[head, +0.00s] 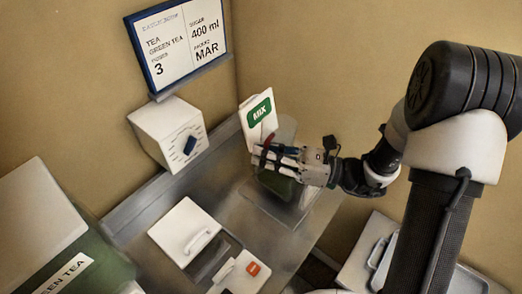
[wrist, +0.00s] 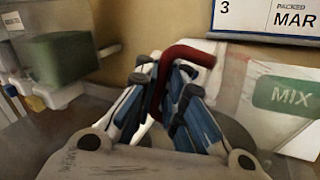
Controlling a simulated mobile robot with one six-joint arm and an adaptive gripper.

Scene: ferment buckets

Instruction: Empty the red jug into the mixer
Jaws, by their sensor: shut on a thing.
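My gripper (head: 264,157) is shut on the red jug's handle (wrist: 187,54), which shows as a bent red bar between the fingers in the wrist view. In the head view only a small red part (head: 269,140) shows above the fingers; the jug's body is mostly hidden. The mixer, with a white panel and green MIX label (head: 260,110), stands directly behind my gripper. The label also shows at the right of the wrist view (wrist: 290,95). A dark green shape (head: 278,184) is below my gripper. I cannot tell how far the jug is tilted, or its contents.
A white box with a blue knob (head: 171,134) stands left of the mixer, below a recipe sign (head: 180,40). A white lid with a handle (head: 190,231) lies on the grey metal counter (head: 225,160). A green tea bin (head: 75,262) is at lower left.

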